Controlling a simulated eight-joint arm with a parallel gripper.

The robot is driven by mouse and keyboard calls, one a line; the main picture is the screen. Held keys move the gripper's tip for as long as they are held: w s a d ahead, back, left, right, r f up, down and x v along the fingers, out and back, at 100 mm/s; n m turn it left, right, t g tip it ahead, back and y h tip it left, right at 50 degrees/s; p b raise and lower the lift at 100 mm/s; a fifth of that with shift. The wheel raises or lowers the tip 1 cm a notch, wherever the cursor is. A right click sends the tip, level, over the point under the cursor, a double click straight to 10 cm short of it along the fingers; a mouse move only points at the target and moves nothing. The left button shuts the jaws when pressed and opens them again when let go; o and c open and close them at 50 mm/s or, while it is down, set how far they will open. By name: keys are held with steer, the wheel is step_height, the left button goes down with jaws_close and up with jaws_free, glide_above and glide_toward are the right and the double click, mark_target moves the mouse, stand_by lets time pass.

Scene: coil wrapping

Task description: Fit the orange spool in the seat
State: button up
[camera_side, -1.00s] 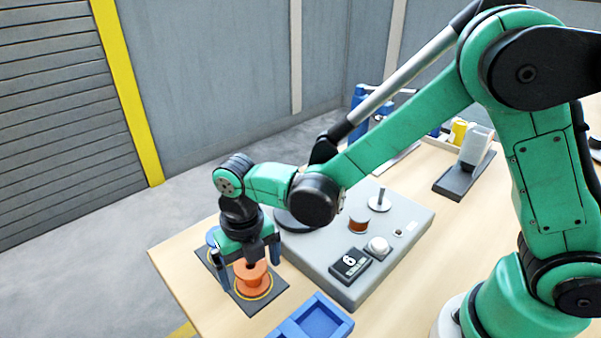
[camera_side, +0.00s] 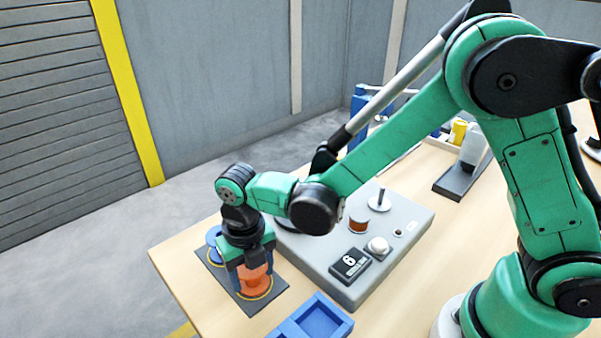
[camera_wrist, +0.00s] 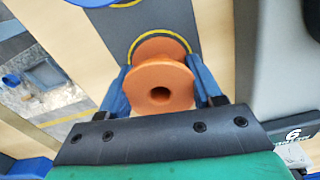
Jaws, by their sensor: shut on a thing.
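The orange spool (camera_side: 255,279) stands upright on the dark mat (camera_side: 246,304), inside a yellow ring, at the table's near left corner. My gripper (camera_side: 252,285) is over it and shut on it. In the wrist view the orange spool (camera_wrist: 160,84) sits between the two blue fingers of my gripper (camera_wrist: 160,92), its hole facing the camera. A blue spool (camera_side: 214,238) stands behind it on the same mat. A grey machine (camera_side: 345,272) with an upright metal spindle (camera_side: 380,202) is to the right; which part is the seat I cannot tell.
A blue tray (camera_side: 318,318) lies in front of the machine. A numbered counter box (camera_side: 350,264) and a white knob (camera_side: 377,246) are on the machine's top. A dark stand (camera_side: 462,178) is at the back right. The table's left edge is close to the mat.

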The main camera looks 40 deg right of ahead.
step_height(320, 180, up, 19)
steer(key=m, duration=1)
glide_toward(382, 191)
steer(key=shift+w+d+r, duration=0.1)
steer(key=shift+d+r, duration=0.2)
steer(key=shift+f, duration=2.9)
steer(key=shift+f, duration=2.55)
